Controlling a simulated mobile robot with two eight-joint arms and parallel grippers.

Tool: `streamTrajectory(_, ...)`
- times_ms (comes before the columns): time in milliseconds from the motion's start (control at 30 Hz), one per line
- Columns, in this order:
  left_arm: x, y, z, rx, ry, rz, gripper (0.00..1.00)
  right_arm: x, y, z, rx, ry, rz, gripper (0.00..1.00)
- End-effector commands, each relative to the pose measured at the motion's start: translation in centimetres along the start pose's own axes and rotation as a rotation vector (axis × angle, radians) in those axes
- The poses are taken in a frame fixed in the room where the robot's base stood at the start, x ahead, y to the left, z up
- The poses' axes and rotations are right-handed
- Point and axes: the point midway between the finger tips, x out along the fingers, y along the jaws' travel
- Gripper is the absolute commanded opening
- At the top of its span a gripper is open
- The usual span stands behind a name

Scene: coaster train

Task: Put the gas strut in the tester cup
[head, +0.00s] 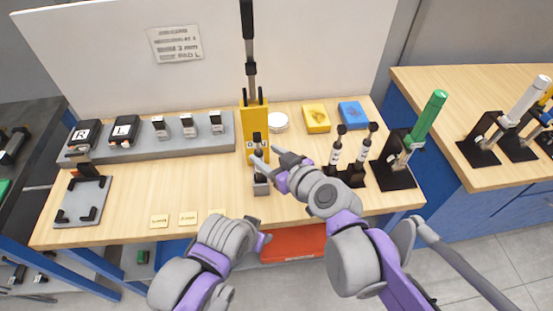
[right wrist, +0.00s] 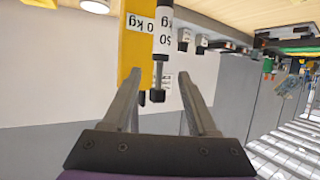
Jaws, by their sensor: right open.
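A gas strut with a white "50" label (right wrist: 163,35) and a black rod end stands in front of the yellow tester (right wrist: 133,45) in the right wrist view, which looks upside down. In the head view its black top (head: 257,138) shows before the yellow tester (head: 246,117). It appears to stand upright over the grey tester cup (head: 261,187); its foot is too small to tell whether it is seated. My right gripper (head: 265,156) is open beside the strut. In the wrist view the rod end lies between the open fingers (right wrist: 160,88).
Two similar struts (head: 336,150) (head: 364,150) stand in black holders to the right, near a green-handled device (head: 428,118). A grey tray (head: 180,143) with several parts lies left. Yellow (head: 316,118) and blue (head: 354,115) boxes stand behind.

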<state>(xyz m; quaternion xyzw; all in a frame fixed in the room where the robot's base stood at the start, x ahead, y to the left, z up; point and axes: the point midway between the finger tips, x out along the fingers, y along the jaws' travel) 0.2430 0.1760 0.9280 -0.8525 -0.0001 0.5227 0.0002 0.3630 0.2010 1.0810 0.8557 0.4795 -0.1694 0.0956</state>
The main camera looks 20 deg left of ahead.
Motion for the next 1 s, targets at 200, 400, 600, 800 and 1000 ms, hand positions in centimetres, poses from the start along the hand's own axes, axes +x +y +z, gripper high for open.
streamTrajectory(200,-0.3,0.0,-0.3,0.000,0.002,0.000,0.50,-3.1,0.1,-0.1,0.001,0.000,0.001,0.59)
streamTrajectory(400,-0.4,0.0,-0.4,0.000,0.003,0.000,0.50,-4.0,0.0,0.0,0.000,0.000,0.000,0.59)
streamTrajectory(600,-0.3,0.0,-0.3,0.000,0.003,0.000,0.50,-4.1,0.0,0.0,0.001,-0.001,0.000,0.59)
streamTrajectory(800,-0.3,0.0,-0.3,0.000,0.003,0.000,0.50,-8.3,3.4,5.3,0.103,-0.131,0.090,0.59)
streamTrajectory(1000,-0.3,0.0,-0.3,0.000,0.003,0.000,0.50,-18.8,8.3,17.9,0.394,-0.426,0.380,0.59)
